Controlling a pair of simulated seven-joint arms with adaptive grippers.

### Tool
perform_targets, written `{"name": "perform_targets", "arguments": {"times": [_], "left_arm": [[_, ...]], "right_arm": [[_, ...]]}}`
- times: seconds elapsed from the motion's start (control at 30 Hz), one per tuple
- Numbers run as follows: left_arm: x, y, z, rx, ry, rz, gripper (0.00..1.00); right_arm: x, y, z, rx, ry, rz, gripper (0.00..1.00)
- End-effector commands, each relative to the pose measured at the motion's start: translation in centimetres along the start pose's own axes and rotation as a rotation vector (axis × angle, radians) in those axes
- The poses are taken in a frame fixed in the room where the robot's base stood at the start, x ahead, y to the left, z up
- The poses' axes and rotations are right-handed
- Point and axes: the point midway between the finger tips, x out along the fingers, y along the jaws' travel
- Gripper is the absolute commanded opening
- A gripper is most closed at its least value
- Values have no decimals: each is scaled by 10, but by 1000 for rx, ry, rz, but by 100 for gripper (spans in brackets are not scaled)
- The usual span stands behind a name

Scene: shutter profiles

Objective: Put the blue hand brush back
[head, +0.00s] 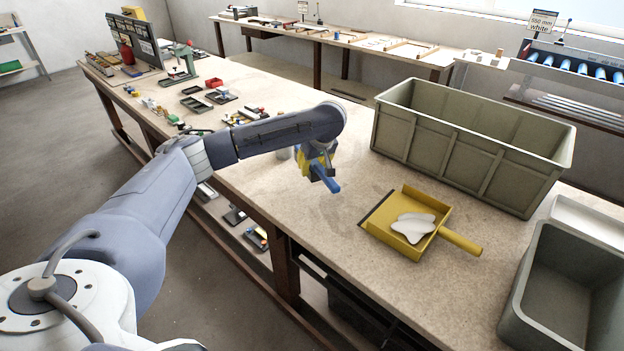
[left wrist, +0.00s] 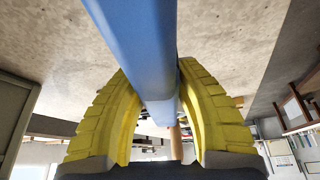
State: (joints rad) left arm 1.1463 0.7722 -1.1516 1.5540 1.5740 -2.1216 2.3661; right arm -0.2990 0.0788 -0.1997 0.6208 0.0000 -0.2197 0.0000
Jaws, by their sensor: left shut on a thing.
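My left gripper (head: 318,168) is shut on the blue hand brush (head: 329,183) above the bench, left of the dustpan. In the left wrist view the yellow fingers of the left gripper (left wrist: 160,115) press on both sides of the brush's blue handle (left wrist: 140,40). The brush's bristles are not clearly seen. A yellow dustpan (head: 437,226) lies on the bench with a white, rounded piece (head: 413,227) in it. My right gripper is not in view.
A large grey-green crate (head: 455,152) stands behind the dustpan. A smaller grey bin (head: 560,280) stands at the right front. Small parts and trays (head: 196,104) lie at the bench's far left. The bench top (head: 300,220) near the front edge is clear.

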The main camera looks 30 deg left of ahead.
Motion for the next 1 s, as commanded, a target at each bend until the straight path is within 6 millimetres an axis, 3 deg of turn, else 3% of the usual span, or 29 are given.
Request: {"name": "perform_targets", "arguments": {"times": [0.37,0.63,1.0], "left_arm": [[17,0,8,0,-1,0,1],[45,0,20,-1,0,0,1],[49,0,21,0,1,1,1]], "right_arm": [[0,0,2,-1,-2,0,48],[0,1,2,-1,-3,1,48],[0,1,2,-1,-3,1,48]]}}
